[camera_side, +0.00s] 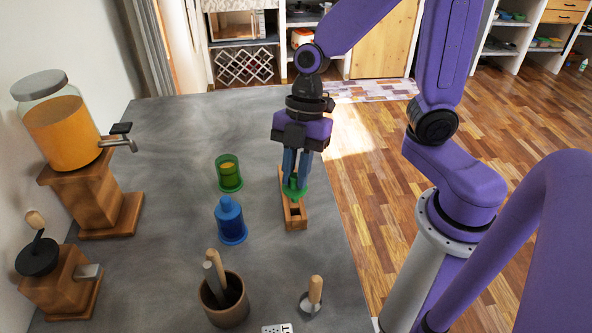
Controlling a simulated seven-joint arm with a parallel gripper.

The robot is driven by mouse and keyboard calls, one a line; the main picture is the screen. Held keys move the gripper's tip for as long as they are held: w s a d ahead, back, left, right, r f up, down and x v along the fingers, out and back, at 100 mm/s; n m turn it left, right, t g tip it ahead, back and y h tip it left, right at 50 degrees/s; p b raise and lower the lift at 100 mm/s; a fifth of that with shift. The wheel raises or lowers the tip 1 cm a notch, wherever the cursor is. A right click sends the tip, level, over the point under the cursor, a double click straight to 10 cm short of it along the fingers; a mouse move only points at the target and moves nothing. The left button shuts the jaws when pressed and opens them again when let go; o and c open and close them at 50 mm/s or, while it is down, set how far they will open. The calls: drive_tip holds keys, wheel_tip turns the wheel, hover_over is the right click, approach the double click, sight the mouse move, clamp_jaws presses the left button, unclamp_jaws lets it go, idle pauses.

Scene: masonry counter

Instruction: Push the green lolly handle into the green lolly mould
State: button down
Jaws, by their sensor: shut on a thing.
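The green lolly mould (229,173) stands upright on the grey counter, left of my gripper, with a yellowish inside showing at its open top. My gripper (294,180) points down over a narrow wooden holder (294,213). It is shut on the green lolly handle (295,191), which sits between the fingertips at the holder. I cannot tell whether the handle is still in the holder or just above it. The fingers hide part of the handle. A blue lolly mould (231,224) with a blue handle in its top stands in front of the green mould.
A brown pot (225,301) with tools stands at the front, beside a small wooden-handled tool (313,295). A juice dispenser (65,130) on a wooden stand and a wooden grinder (60,275) are at the left. The counter (180,130) is clear behind the green mould.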

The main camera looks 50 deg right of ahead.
drive_tip(key=w+r, duration=0.2)
drive_tip(key=w, duration=0.7)
drive_tip(key=w+r+m, duration=0.1)
drive_tip(key=w+r, duration=0.2)
drive_tip(key=w, duration=0.7)
drive_tip(key=shift+a+r, duration=0.1)
drive_tip(key=shift+f, duration=2.9)
drive_tip(key=shift+f, duration=1.15)
drive_tip(key=c, duration=1)
unclamp_jaws()
drive_tip(key=shift+r, duration=0.1)
